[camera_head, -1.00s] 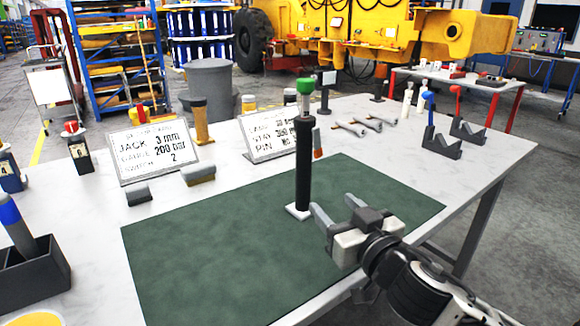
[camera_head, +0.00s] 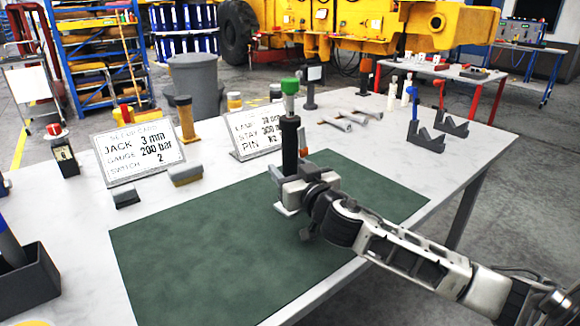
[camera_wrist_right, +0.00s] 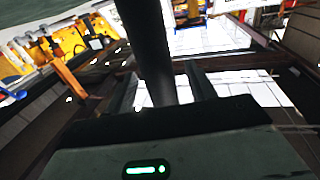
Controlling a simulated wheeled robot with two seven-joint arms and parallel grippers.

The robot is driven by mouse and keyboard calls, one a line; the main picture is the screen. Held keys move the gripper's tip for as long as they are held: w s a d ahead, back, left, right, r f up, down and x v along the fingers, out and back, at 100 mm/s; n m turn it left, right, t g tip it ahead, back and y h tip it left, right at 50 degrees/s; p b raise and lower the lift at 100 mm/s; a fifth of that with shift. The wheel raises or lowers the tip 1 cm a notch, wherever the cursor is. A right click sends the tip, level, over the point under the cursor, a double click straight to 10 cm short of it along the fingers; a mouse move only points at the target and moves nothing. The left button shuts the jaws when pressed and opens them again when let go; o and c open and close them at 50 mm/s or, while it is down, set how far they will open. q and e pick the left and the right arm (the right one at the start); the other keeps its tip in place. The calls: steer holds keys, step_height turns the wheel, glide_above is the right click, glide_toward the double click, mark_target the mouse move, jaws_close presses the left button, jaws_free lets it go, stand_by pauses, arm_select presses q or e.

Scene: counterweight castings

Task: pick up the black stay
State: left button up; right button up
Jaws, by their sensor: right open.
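The black stay (camera_head: 290,145) stands upright on the green mat (camera_head: 190,258), with a green cap and a grey upper rod. Its white foot (camera_head: 284,210) shows below my gripper. My right gripper (camera_head: 294,188) is at the lower part of the stay and hides some of it. In the right wrist view the dark shaft of the stay (camera_wrist_right: 150,45) passes between my two open fingers (camera_wrist_right: 161,90), with a gap visible on each side. My left gripper is not in view.
Two cards (camera_head: 138,153) stand behind the mat, beside small grey and yellow blocks (camera_head: 185,174). Grey V-blocks (camera_head: 426,140) and several metal pins (camera_head: 335,123) lie at the back right. A dark box (camera_head: 28,285) is at front left. The mat's left half is clear.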

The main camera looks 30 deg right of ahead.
steer(key=shift+w+d, duration=0.2)
steer(key=shift+w, duration=1)
jaws_close()
steer(key=shift+r, duration=0.1)
